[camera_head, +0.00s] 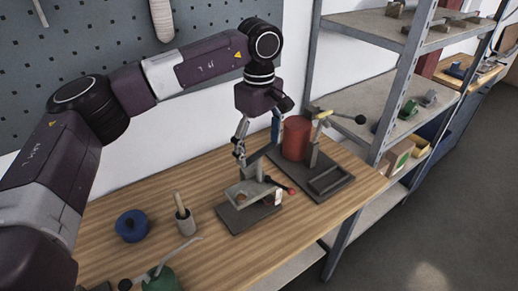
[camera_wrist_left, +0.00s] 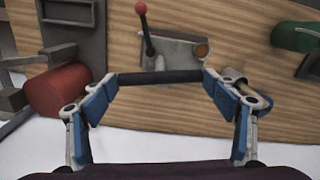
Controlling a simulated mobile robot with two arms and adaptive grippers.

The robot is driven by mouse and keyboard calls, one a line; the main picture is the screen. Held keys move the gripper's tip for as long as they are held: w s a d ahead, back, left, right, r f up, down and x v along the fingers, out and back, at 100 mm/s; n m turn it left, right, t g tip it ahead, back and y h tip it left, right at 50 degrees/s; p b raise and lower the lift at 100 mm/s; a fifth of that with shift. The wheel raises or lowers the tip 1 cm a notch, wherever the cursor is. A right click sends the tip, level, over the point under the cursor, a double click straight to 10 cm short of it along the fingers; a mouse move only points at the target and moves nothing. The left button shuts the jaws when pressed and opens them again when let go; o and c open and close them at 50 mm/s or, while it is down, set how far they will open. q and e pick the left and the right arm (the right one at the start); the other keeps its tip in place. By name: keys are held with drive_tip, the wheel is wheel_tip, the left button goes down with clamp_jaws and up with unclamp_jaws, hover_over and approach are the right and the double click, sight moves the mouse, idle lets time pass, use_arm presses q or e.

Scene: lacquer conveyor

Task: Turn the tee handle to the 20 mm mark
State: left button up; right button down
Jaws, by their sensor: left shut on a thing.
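The tee handle's dark crossbar (camera_head: 262,152) stands over a small grey fixture (camera_head: 240,219) on the wooden bench. In the left wrist view the crossbar (camera_wrist_left: 160,77) spans between the blue fingertips of my left gripper (camera_wrist_left: 160,78). My left gripper (camera_head: 258,150) is shut on it, one finger near each end. The fixture has a lever with a red ball knob (camera_head: 292,191) and a small white plate (camera_head: 278,197). An orange-brown disc (camera_wrist_left: 202,50) shows on the fixture. I cannot read any millimetre marks. My right gripper is not in view.
A red cylinder (camera_head: 296,138) and a dark clamp fixture (camera_head: 331,181) stand close on the right. A cup with a wooden handle (camera_head: 184,220), a blue round object (camera_head: 131,226) and a green can (camera_head: 163,281) stand left. Metal shelving (camera_head: 385,85) borders the bench.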

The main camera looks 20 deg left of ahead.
use_arm(q)
drive_tip(key=shift+m, duration=1.1)
drive_tip(key=shift+r, duration=0.1)
drive_tip(key=o, duration=1.2)
drive_tip(key=shift+c, duration=0.2)
wheel_tip(320, 180, up, 12)
